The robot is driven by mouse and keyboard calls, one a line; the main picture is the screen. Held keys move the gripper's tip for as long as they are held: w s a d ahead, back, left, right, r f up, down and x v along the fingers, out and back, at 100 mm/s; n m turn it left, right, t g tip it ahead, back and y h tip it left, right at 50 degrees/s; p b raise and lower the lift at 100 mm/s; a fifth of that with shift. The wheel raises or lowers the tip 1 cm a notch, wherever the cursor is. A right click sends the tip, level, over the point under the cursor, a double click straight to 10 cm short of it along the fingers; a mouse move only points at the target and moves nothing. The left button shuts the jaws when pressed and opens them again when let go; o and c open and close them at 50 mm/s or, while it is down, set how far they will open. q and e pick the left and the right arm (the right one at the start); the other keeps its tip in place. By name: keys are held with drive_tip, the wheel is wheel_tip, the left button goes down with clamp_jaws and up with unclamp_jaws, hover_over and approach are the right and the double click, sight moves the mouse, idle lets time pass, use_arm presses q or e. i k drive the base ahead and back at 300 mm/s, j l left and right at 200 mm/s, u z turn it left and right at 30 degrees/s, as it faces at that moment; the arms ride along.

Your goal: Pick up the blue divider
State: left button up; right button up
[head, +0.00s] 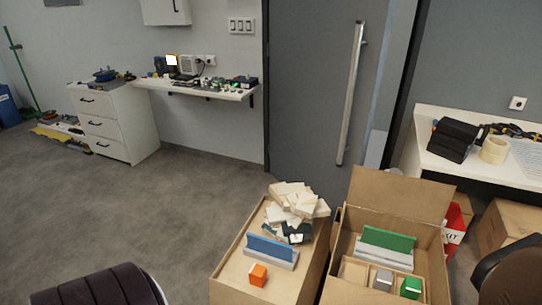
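The blue divider (270,248) stands upright on its long edge on a pale grey base (268,257). The base sits on top of the closed wooden carton (222,281) at the bottom centre. A similar green divider (387,238) stands in a pale base inside the open carton (444,252) to the right. Neither of my grippers shows in the head view.
An orange cube (258,274) lies in front of the blue divider, and a pile of pale wooden blocks (297,200) lies behind it. A grey cube (383,280) and a green cube (410,287) are in the open carton. Grey floor (170,215) is clear at left.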

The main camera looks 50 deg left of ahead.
sight(270, 247)
drive_tip(key=u, duration=1.5)
